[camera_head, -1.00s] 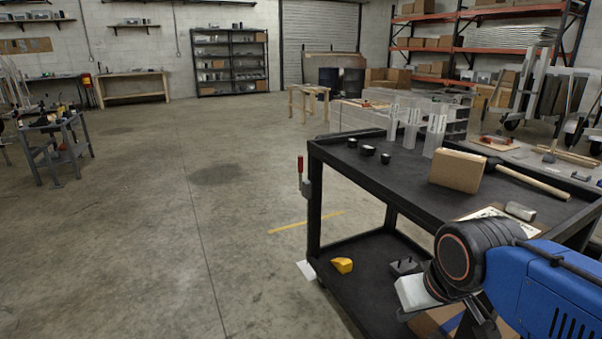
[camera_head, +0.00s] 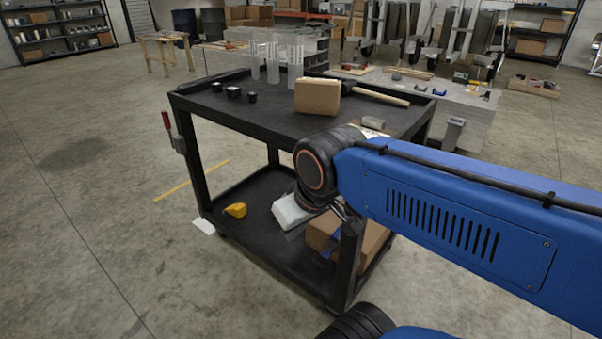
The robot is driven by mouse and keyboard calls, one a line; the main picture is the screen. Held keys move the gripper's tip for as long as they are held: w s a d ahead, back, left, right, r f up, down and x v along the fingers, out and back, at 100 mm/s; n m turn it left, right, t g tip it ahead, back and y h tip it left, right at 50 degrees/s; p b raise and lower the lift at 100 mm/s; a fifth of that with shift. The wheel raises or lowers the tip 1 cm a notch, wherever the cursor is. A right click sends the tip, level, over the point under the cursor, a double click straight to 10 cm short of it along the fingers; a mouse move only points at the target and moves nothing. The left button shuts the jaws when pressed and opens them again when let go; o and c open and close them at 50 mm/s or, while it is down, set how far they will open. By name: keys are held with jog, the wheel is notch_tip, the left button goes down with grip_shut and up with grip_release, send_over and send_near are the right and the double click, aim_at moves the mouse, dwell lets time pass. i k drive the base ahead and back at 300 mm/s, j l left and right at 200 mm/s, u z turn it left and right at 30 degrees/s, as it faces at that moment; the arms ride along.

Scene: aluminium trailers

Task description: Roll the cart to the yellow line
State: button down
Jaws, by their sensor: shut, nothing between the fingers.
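The black two-level cart (camera_head: 200,103) stands left of centre, its near corner post behind my arm. A short yellow line (camera_head: 177,189) lies on the floor by the cart's left side and passes behind its left post. My gripper (camera_head: 345,212) is partly in view below my black wrist, close to the cart's near side. It is shut and empty; its fingertips are hard to make out, and I cannot tell whether it touches the cart. On the cart top are a cardboard box (camera_head: 317,97), a hammer (camera_head: 382,96), clear cylinders (camera_head: 273,62) and small black pieces (camera_head: 233,92).
The lower shelf holds a yellow piece (camera_head: 236,210) and a cardboard box (camera_head: 374,240). A red-handled clamp (camera_head: 172,133) hangs on the cart's left post. A grey bench (camera_head: 462,105) stands behind right, a wooden trestle (camera_head: 165,50) behind left. Floor at left is open.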

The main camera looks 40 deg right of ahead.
aim_at(273, 120)
jog(key=i+j+z, duration=0.15)
jog(key=i+j, duration=0.15)
jog(key=i, duration=0.15)
jog(key=i+j+z, duration=0.1)
jog(key=i+j, duration=0.25)
jog(key=i+j+z, duration=0.15)
jog(key=i+j, duration=0.25)
jog(key=i+j+z, duration=0.1)
jog(key=i+j, duration=0.4)
jog(key=i+j+z, duration=0.15)
jog(key=i+j, duration=0.25)
jog(key=i+j+z, duration=0.1)
jog(key=i+j, duration=0.25)
jog(key=j, duration=0.2)
jog(key=i+j+z, duration=0.15)
jog(key=i+j, duration=0.2)
jog(key=j, duration=0.2)
